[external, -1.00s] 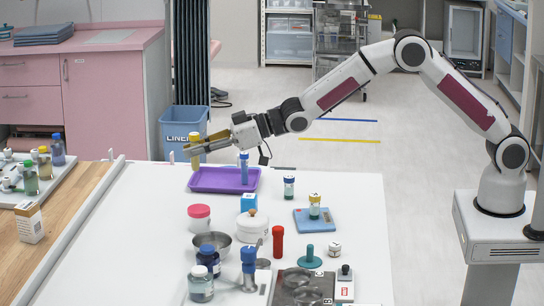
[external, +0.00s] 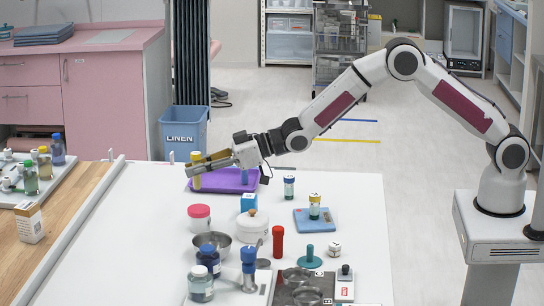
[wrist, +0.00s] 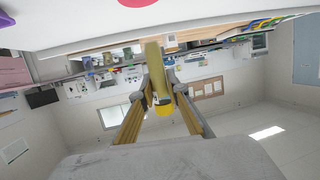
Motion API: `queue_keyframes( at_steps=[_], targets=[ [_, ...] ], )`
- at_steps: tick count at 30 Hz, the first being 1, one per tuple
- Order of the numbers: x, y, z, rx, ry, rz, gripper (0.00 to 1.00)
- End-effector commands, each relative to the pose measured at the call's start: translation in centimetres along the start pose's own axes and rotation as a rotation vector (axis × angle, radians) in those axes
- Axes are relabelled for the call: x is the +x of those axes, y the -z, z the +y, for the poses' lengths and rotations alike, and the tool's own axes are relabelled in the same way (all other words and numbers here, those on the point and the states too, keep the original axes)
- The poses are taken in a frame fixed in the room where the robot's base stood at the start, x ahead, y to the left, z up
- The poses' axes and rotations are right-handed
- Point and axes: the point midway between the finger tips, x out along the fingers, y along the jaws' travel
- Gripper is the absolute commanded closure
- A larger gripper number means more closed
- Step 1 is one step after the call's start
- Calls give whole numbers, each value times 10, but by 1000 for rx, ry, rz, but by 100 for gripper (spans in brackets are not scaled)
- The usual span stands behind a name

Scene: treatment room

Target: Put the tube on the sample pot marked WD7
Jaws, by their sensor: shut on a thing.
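My gripper (external: 197,168) is shut on an upright yellow tube (external: 196,156), above the left end of the purple tray (external: 222,184). In the wrist view, the yellow tube (wrist: 157,78) sits between the two fingertips of my gripper (wrist: 161,92). A blue tube (external: 244,177) on the tray is mostly hidden behind my wrist.
A pink-lidded jar (external: 199,217), a white lidded pot (external: 252,228), a metal bowl (external: 212,245) and a red cylinder (external: 277,243) crowd the middle. The table's left part (external: 130,240) is clear.

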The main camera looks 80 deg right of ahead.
Motion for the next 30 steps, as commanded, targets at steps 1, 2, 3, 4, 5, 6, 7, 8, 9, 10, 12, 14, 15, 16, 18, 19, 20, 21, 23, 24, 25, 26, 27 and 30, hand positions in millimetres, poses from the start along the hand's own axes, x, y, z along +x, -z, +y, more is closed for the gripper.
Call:
queue_keyframes(
  at_steps=[1, 2, 3, 4, 5, 6, 7, 8, 9, 10, 12, 14, 15, 16, 18, 19, 20, 21, 23, 24, 25, 26, 27, 30],
  targets=[
    [2, -7, 0, 0, 0, -2, 100],
    [3, -9, 0, -1, 0, -1, 100],
    [4, -11, 0, 0, 0, 0, 100],
    [4, -13, 0, 0, 0, 0, 100],
    [4, -14, 0, 0, 0, 0, 100],
    [5, -15, 0, 0, 0, 0, 100],
    [5, -16, 0, 0, 0, 0, 100],
    [5, -16, 0, 0, 0, 1, 100],
    [5, -16, 0, 0, 0, 1, 100],
    [5, -16, 0, 0, 0, 1, 100],
    [5, -16, 0, 0, 0, 1, 100],
    [5, -16, 0, 0, 0, 1, 100],
    [5, -16, 0, 0, 0, 1, 100],
    [5, -16, 0, 0, 0, 0, 100],
    [6, -20, 0, 0, 0, -1, 100],
    [7, -22, 0, 0, 0, -1, 100],
    [7, -24, 0, 1, 0, -1, 100],
    [8, -27, 0, 0, 0, -1, 100],
    [10, -33, 0, 0, 0, -1, 100],
    [12, -38, 0, 0, 0, -2, 100],
    [13, -41, 0, -1, 0, -2, 100],
    [14, -44, 0, -1, 0, -1, 100],
    [14, -46, 0, -1, 1, 0, 100],
    [16, -51, 0, 0, 0, 0, 100]
  ],
)
